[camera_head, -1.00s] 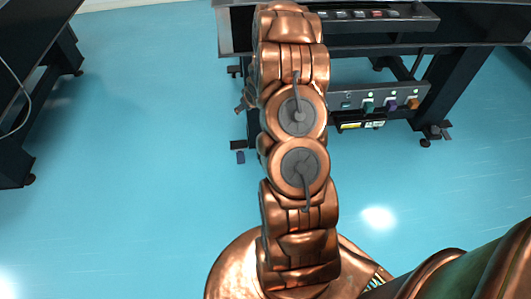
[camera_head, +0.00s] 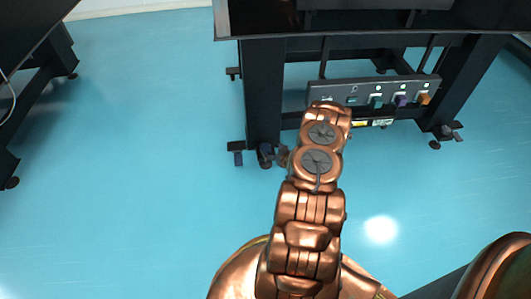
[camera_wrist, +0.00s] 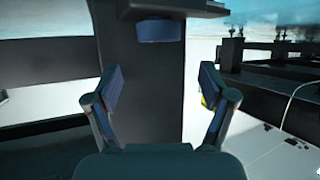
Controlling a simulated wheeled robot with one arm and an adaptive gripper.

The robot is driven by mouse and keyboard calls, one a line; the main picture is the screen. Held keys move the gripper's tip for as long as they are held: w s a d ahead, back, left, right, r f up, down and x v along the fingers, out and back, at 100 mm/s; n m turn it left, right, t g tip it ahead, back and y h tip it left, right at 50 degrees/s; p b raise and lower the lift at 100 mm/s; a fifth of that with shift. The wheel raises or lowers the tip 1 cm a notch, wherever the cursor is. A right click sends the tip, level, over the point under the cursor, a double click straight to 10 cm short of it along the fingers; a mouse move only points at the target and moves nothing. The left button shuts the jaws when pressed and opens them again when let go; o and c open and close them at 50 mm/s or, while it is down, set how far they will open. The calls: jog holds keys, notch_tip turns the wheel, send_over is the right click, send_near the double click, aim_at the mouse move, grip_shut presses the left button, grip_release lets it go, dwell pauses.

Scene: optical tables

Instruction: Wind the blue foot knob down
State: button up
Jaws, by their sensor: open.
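In the wrist view the knob (camera_wrist: 161,27) is a short blue cylinder against a dark plate, at the top centre. My gripper (camera_wrist: 160,78) is open and empty, its two fingers apart on either side of the picture's middle, below the knob in that picture. My arm hides part of the table's underside.
The dark table leg (camera_head: 263,95) stands close behind the knob. A grey panel (camera_head: 335,95) with coloured knobs hangs under the table, right of the leg. Another dark table (camera_head: 35,45) stands at far left. The blue floor (camera_head: 150,170) between is clear.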

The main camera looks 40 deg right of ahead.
aim_at(267, 148)
jog(key=shift+s+f+b, duration=0.1)
jog(key=shift+f+b, duration=0.2)
jog(key=shift+f, duration=0.6)
jog(key=shift+b+x, duration=1.15)
jog(key=shift+x, duration=2.35)
jog(key=shift+r, duration=0.2)
jog(key=c, duration=1.2)
